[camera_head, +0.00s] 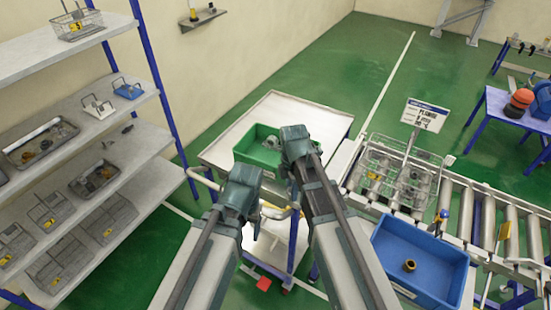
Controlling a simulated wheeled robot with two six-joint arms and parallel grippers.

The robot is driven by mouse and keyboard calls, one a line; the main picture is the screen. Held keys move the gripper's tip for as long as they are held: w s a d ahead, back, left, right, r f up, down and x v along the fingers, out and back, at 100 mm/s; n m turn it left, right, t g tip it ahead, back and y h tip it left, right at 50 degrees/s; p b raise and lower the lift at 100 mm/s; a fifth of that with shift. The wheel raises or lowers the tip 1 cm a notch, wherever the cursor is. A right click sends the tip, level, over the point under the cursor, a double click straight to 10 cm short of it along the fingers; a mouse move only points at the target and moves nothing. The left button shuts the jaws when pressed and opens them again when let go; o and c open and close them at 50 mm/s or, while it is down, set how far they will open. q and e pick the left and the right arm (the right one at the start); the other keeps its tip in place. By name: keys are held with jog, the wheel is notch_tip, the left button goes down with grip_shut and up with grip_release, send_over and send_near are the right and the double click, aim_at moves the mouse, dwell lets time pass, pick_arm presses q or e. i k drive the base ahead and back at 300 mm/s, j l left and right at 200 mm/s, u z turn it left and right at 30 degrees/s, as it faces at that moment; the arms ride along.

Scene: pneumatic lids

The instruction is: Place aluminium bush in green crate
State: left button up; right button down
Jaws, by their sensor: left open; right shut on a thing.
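The green crate (247,152) stands on a white-topped trolley in the middle of the view. Small grey parts (272,142) show inside it; I cannot tell what they are. My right gripper (294,136) is over the crate's right side, pointing away from me. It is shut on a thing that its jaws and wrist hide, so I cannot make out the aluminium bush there. My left gripper (244,176) is open, at the crate's near edge, lower and left of the right one. Its fingertips are partly hidden by its own body.
A blue crate (436,247) with a brass-coloured ring (409,265) is at the lower right, by a roller conveyor (492,218). A wire basket (375,172) of parts is on the conveyor. Shelves (150,137) stand at left. The trolley top (305,111) is clear behind the green crate.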

aim_at(270, 160)
jog(key=i+j, duration=0.15)
jog(key=i, duration=0.3)
jog(key=i+j, duration=0.15)
jog(key=i, duration=0.3)
